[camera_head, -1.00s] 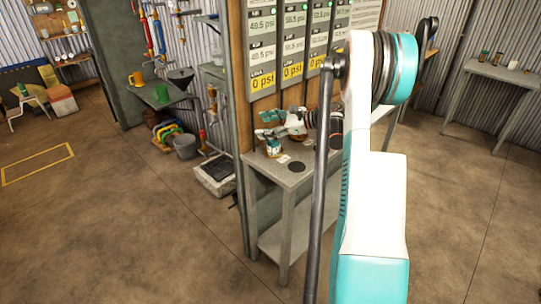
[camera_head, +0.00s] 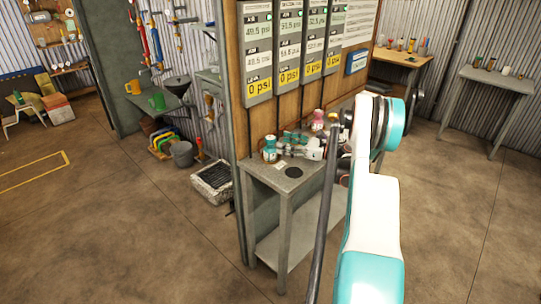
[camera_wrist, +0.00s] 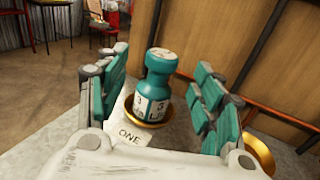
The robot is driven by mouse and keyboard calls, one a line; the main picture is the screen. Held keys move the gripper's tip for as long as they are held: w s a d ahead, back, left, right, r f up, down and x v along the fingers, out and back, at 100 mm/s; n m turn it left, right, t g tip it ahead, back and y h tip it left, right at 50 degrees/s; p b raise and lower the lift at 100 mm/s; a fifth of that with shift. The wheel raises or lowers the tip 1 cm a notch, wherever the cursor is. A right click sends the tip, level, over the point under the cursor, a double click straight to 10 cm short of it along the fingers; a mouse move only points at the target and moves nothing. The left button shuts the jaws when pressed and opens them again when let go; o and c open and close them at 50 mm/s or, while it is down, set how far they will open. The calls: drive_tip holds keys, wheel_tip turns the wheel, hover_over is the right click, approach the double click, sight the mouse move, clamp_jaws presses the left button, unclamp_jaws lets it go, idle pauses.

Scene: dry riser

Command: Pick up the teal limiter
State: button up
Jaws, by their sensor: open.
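The teal limiter (camera_wrist: 156,84), a small bottle-like body with a white label band and pale cap, stands upright in a brass dish (camera_wrist: 146,121) in the wrist view. It also shows near the left end of the grey bench in the head view (camera_head: 270,150). My gripper (camera_wrist: 162,66) is open, with one teal-padded finger on each side of the limiter and visible gaps between. In the head view my gripper (camera_head: 294,146) is just right of the limiter, low over the bench. The limiter's lowest part is partly hidden by the dish rim.
A card reading ONE (camera_wrist: 127,135) lies before the dish. Another brass dish (camera_wrist: 258,152) is at the right. A pink piece (camera_head: 318,120) stands farther along the bench (camera_head: 262,178). A wooden panel with gauge boards (camera_head: 290,50) rises behind. A dark disc (camera_head: 292,172) lies on the bench.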

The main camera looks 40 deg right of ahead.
sight(270, 138)
drive_tip(key=shift+b+x, duration=1.2)
drive_tip(key=shift+x, duration=2.35)
drive_tip(key=shift+d, duration=0.2)
clamp_jaws()
